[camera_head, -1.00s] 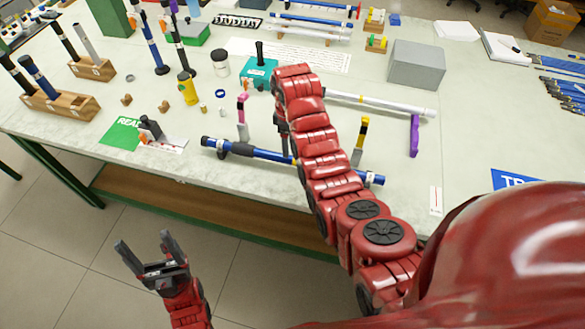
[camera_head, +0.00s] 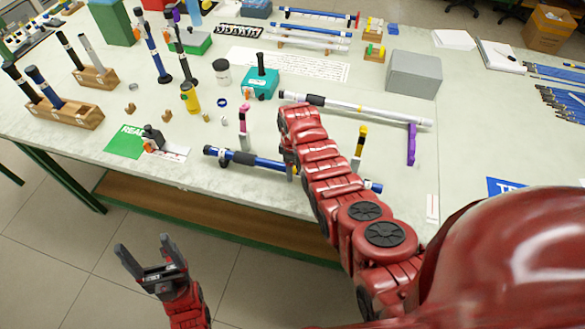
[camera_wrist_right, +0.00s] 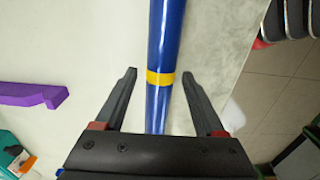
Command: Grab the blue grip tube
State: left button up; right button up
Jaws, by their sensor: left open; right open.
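A blue tube (camera_head: 262,162) with a black grip section lies along the table's front edge, raised on small supports. My right arm covers part of it in the head view. In the right wrist view the blue tube (camera_wrist_right: 162,40), with a yellow band, runs between the two fingers of my right gripper (camera_wrist_right: 160,73). The fingers are open, one on each side, with gaps visible. In the head view my right gripper is mostly hidden behind its own arm. My left gripper (camera_head: 144,243) is open and empty, off the table's front edge, low over the floor.
A white tube (camera_head: 370,108) with a black grip lies behind, near a purple bracket (camera_head: 411,145). A pink-topped post (camera_head: 243,120) and a yellow-topped post (camera_head: 361,140) stand by the blue tube. A teal box (camera_head: 259,85) and grey box (camera_head: 414,75) are further back.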

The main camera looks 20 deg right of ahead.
grip_shut()
jog(key=shift+r, duration=0.2)
dwell(0.5)
